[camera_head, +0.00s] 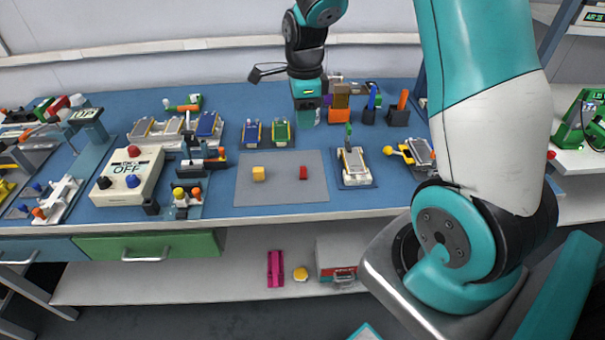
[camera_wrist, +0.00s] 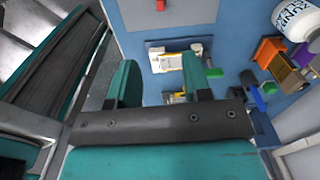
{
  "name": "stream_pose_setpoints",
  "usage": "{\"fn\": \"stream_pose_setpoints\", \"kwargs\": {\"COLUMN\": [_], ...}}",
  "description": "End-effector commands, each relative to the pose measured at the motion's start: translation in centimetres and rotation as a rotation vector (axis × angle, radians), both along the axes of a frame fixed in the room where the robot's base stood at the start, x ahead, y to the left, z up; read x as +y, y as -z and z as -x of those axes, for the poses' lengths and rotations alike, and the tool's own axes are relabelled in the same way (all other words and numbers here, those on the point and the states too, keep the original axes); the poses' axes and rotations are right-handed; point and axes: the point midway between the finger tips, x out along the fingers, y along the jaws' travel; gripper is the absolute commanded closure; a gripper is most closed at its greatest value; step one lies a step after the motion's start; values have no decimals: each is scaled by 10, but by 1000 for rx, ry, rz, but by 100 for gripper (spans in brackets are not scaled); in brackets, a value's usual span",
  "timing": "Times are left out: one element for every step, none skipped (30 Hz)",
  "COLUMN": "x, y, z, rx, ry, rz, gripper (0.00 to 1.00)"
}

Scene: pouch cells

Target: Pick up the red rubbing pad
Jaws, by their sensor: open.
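The red rubbing pad (camera_head: 303,173) is a small red block lying on the right part of a grey mat on the blue bench. My gripper (camera_head: 307,117) is over the back of the bench, behind the mat and apart from the pad. In the wrist view its two teal fingers (camera_wrist: 158,78) are spread with nothing between them. A white fixture with yellow parts (camera_wrist: 180,58) lies below, beyond the fingertips.
A yellow block (camera_head: 258,174) shares the grey mat (camera_head: 280,193) with the pad. The fixture (camera_head: 354,165) stands right of the mat, and a white OFF box (camera_head: 127,176) stands left. Orange and purple holders (camera_head: 341,105) are close beside my gripper. The mat's front is clear.

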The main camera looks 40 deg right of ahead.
Motion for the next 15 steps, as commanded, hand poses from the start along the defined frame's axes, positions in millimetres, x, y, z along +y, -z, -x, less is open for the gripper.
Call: {"fn": "stream_pose_setpoints", "kwargs": {"x": [-4,-5,-6,-6,-5,-5,-4,-3,-3,-3,-3,-3,-3,-3,-3], "y": [6,10,15,20,26,35,42,49,58,65,72,81,87,94,101], "z": [-1,-1,-1,-1,-1,-1,-1,-1,-1,-1,-1,-1,-1,-1,-1], "rx": [5,8,10,10,12,12,12,13,13,11,13,11,11,11,11], "ry": [35,48,58,61,61,60,58,57,56,55,55,55,54,54,54], "rz": [3,5,6,6,6,6,6,5,5,5,5,5,5,5,5], "gripper": [55,55,55,55,55,55,55,55,55,55,55,55,55,55,55]}}
